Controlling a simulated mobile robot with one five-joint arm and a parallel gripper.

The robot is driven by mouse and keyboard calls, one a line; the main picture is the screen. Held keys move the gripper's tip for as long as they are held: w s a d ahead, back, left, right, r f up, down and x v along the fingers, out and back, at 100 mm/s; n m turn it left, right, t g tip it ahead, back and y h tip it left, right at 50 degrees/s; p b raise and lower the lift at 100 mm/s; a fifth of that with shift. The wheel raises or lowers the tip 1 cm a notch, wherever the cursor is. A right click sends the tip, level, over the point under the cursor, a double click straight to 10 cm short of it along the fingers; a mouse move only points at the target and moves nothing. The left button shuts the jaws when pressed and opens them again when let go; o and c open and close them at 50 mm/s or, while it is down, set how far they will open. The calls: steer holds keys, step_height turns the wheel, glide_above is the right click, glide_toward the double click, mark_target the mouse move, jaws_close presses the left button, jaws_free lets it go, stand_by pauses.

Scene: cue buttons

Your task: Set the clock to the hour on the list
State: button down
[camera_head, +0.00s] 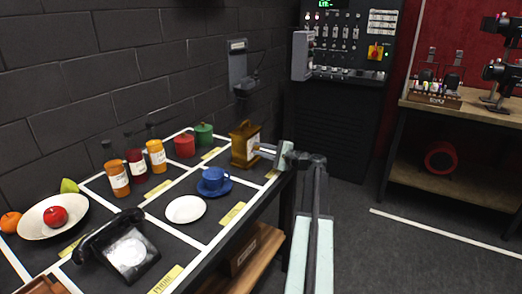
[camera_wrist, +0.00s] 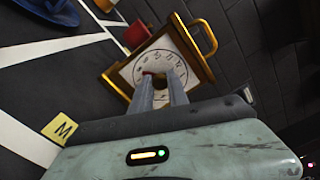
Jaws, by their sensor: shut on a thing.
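The clock (camera_head: 245,146) is a golden-brown carriage clock with a top handle, upright at the far right end of the dark table. In the wrist view the clock (camera_wrist: 195,46) is tilted, its white round dial facing me. My gripper (camera_head: 272,152) reaches the dial from the right. In the wrist view my gripper (camera_wrist: 162,78) has its two fingers close together at the middle of the dial, shut on what looks like the clock's hand. The fingers hide most of the hand; a small dark red bit shows beside the tips. The hour shown cannot be read.
A white printed sheet (camera_head: 382,22) on the control panel is unreadable. A workbench (camera_head: 455,107) stands right; open floor lies between.

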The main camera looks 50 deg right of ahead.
steer(key=shift+m, duration=0.6)
steer(key=c, duration=1.3)
jaws_free()
steer(key=shift+s, duration=0.1)
steer(key=v, duration=0.7)
steer(key=shift+s+d, duration=0.15)
steer(key=shift+s, duration=0.2)
steer(key=shift+f, duration=0.1)
